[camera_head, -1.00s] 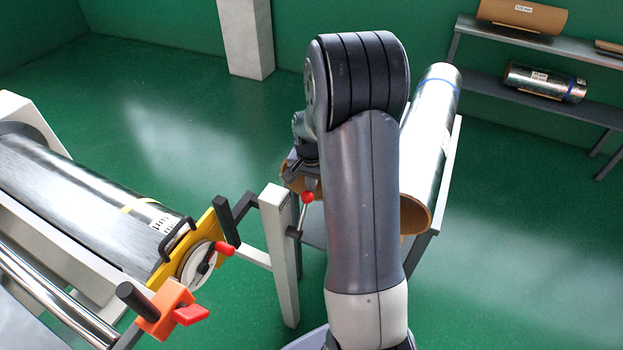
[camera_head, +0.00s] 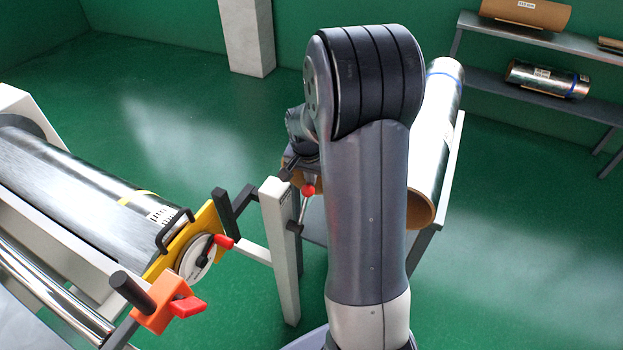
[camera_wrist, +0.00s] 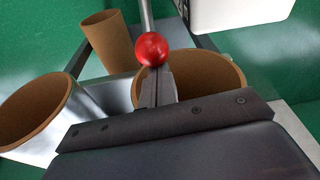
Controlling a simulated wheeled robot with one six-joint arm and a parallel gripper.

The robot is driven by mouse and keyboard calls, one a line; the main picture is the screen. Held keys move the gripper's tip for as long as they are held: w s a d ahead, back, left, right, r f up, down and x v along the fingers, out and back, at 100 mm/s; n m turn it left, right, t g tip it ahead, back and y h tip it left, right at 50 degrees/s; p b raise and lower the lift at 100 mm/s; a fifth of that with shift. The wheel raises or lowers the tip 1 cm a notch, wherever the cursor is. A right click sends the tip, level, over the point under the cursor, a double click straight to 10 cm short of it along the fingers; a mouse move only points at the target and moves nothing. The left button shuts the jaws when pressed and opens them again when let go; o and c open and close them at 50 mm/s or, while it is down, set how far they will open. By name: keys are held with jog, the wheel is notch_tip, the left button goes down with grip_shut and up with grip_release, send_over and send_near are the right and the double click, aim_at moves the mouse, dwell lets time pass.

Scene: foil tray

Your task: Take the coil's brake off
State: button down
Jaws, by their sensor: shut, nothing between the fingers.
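The foil coil (camera_head: 75,190) lies in its stand at the left. A yellow plate (camera_head: 207,222) at its near end carries a white dial (camera_head: 193,262) with a red handle (camera_head: 224,242). A lever with a red ball knob (camera_head: 308,190) stands beside a white post (camera_head: 281,255), right of the dial. My gripper (camera_head: 288,171) is by the knob, partly hidden behind my arm. In the wrist view, the red knob (camera_wrist: 152,49) on its rod shows right at the tips of my shut, empty gripper (camera_wrist: 157,84). I cannot tell whether they touch.
An orange block (camera_head: 160,309) with a red lever (camera_head: 188,306) is at the front left. A second foil roll (camera_head: 438,120) on a cardboard core lies on a rack behind my arm. A shelf (camera_head: 480,80) with rolls stands at the back right. Open green floor lies between.

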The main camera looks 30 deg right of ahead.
jog(key=shift+s+a, duration=0.1)
jog(key=shift+a, duration=0.05)
jog(key=s+a+t+h+b, duration=0.1)
jog(key=b, duration=0.3)
jog(key=s+a+h+b, duration=0.1)
jog(key=a+b, duration=0.1)
jog(key=b, duration=0.2)
jog(key=shift+s+r+t+b, duration=0.1)
jog(key=shift+r+t+b, duration=0.2)
jog(key=shift+r+t, duration=0.1)
jog(key=s+a+t+h+b, duration=0.2)
jog(key=s+a+h+b, duration=0.15)
jog(key=b, duration=0.85)
jog(key=t+h+b, duration=0.3)
jog(key=h+b, duration=0.1)
jog(key=b, duration=1.1)
send_near(305, 188)
jog(key=shift+s+a+f+y, duration=0.15)
jog(key=shift+s+a+f, duration=0.3)
jog(key=shift+s+a, duration=0.2)
jog(key=shift+s+a+f+y, duration=0.1)
jog(key=shift+s+a+f, duration=0.4)
jog(key=shift+a, duration=0.15)
notch_tip(305, 188, up, 10)
jog(key=p, duration=0.3)
